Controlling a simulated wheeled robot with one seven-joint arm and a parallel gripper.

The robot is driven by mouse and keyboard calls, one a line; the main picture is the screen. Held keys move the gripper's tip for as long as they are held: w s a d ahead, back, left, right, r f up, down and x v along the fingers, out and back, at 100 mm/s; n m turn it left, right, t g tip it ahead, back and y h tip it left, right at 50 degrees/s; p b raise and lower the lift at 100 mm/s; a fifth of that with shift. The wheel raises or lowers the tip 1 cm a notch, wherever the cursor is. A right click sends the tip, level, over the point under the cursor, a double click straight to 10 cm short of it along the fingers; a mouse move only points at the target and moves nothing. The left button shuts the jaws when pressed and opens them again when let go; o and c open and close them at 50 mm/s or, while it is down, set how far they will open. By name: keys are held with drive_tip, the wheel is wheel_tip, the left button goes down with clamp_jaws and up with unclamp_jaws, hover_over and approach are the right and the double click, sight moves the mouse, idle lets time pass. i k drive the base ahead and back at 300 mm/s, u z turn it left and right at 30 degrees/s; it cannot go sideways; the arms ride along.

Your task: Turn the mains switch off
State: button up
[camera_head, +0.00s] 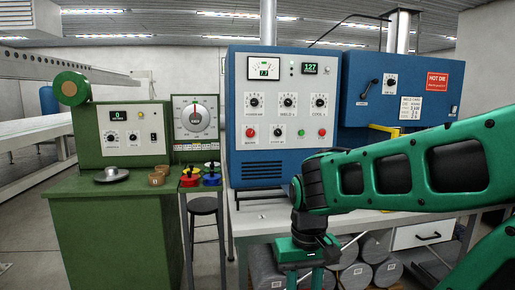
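No switch can be read for certain as the mains switch; the labels are too small. My gripper (305,281) points down, low in front of the bench, well below the panels. Its fingers stand apart, with nothing seen between them; the tips are cut off.
Grey cylinders (355,275) lie under the white bench (262,219). My arm covers part of the blue box's underside and bench.

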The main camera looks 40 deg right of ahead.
sight(250, 133)
drive_tip(key=z, duration=0.55)
drive_tip(key=i, duration=1)
drive_tip(key=z, duration=0.45)
